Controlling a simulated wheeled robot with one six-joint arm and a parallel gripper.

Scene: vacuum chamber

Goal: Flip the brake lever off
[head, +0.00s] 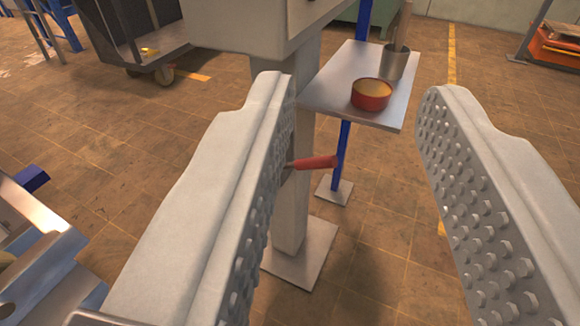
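The brake lever (314,162) has a red handle and sticks out to the right, about level, from the side of a grey post (289,205). Its left end and mount are partly hidden behind my left finger. My gripper (355,125) is open and empty, with its two studded fingers spread wide. In the picture the lever lies between the fingers, close to the left one. It appears to be beyond the fingers, and I cannot tell whether it touches the left one.
A small metal shelf (335,88) holds a red round tin (371,95) and a metal cup (395,62) with a stick in it. A blue post (340,160) supports it. A wheeled cart (130,40) stands at the back left.

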